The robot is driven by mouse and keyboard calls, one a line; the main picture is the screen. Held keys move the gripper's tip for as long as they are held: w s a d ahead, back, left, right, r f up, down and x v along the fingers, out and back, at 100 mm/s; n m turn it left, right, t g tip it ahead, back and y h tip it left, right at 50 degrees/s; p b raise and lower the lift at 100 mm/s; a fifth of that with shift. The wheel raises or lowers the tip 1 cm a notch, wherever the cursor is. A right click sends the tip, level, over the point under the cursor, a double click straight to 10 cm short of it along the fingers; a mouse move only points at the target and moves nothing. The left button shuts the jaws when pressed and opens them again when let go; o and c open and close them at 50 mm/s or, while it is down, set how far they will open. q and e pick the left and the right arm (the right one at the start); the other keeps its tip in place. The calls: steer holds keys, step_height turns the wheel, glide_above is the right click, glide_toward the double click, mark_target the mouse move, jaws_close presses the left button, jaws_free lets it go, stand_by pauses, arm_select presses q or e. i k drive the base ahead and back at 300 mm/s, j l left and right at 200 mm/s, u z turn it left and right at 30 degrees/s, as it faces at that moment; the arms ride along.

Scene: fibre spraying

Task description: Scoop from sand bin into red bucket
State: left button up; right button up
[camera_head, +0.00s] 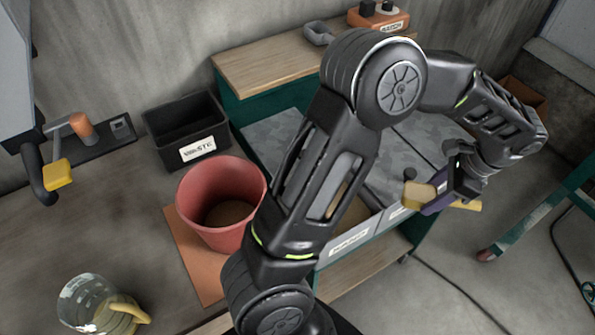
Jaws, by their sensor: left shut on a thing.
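The red bucket (195,205) stands upright on an orange-brown mat at centre left, with some brown material visible low inside. My left arm reaches across the middle, partly covering the bucket's right side. My left gripper (446,196) is at the right, over the right part of a teal bin station, shut on a scoop with a tan-yellow part (420,194) and a dark purple part. The bin station (232,105) has several compartments of grey material (415,140). My right gripper is not in view.
A black waste bin (165,123) stands behind the bucket. A glass jug (88,300) with a yellow handle is at bottom left. A wooden shelf (265,60) holds a small grey tray (318,33) and an orange box (378,18). Teal framing (530,215) stands at right.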

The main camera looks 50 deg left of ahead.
mark_target(217, 196)
steer(key=i+l, duration=0.15)
steer(key=i, duration=0.55)
steer(key=i+l, duration=0.15)
steer(key=i, duration=0.55)
steer(key=u, duration=2.1)
